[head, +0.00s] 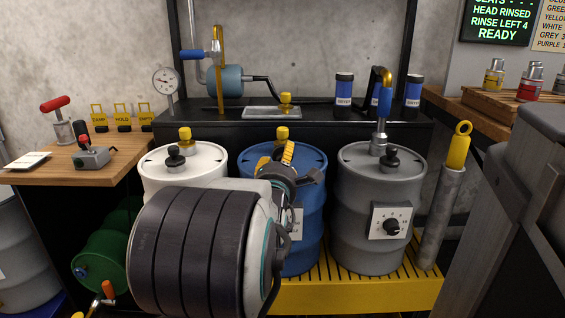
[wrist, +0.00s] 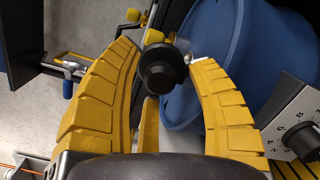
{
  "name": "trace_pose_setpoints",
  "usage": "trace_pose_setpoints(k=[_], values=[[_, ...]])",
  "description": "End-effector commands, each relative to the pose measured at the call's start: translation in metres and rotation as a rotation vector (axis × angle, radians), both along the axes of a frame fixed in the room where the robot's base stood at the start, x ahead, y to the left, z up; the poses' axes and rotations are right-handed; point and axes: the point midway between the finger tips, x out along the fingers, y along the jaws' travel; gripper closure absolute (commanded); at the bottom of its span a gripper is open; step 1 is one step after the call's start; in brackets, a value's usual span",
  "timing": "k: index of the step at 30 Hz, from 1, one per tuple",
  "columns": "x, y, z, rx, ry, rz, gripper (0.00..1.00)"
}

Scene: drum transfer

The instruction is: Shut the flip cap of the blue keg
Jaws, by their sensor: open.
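The blue keg (head: 308,235) stands between a white keg and a grey keg. A yellow cap (head: 282,133) shows at the back of its top; I cannot tell its lid's position. My gripper (head: 275,157) is over the blue keg's top and hides much of it. In the wrist view the yellow fingers of my gripper (wrist: 163,57) are spread apart. A round black knob (wrist: 160,72) appears between their tips, with a yellow piece (wrist: 155,37) just beyond it. Contact with the fingers cannot be made out. Blue keg surface (wrist: 235,60) fills the upper right.
The white keg (head: 205,157) is close on the left. A dark bench (head: 220,131) stands behind. A yellow grated platform (head: 340,297) lies below.

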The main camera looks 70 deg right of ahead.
Motion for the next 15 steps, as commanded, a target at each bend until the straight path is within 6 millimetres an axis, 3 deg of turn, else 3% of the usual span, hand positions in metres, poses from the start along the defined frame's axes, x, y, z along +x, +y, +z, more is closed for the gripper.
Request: trace_pose_setpoints(k=[15], values=[[0.0019, -0.0091, -0.0001, 0.000, -0.001, 0.000, 0.45]])
